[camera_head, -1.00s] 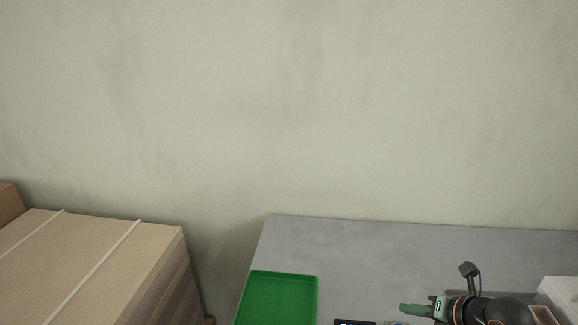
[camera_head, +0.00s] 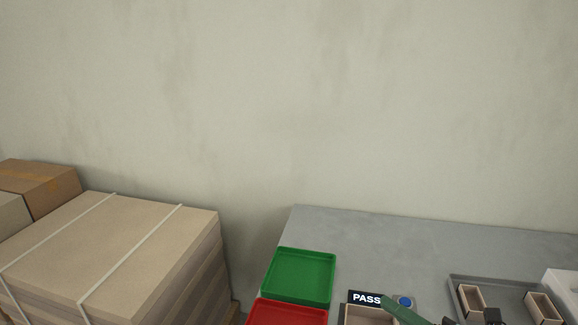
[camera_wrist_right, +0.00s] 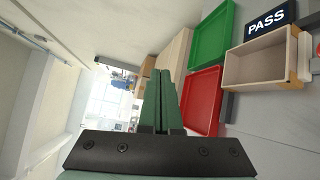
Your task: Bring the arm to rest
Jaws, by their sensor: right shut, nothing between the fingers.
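My right gripper (camera_head: 392,302) shows at the bottom edge of the head view, with a green finger pointing up and left beside the PASS sign. Most of that arm lies outside the head view. In the right wrist view the green fingers (camera_wrist_right: 160,88) are together with nothing between them. An open box (camera_head: 368,314) lies close to the gripper in the head view, cut by the bottom edge; the right wrist view shows an open box (camera_wrist_right: 262,62) that looks empty. My left gripper is not in view.
A grey tray (camera_head: 500,283) holds small boxes at right. Strapped board (camera_head: 150,235) is stacked at left. The table's back is clear.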

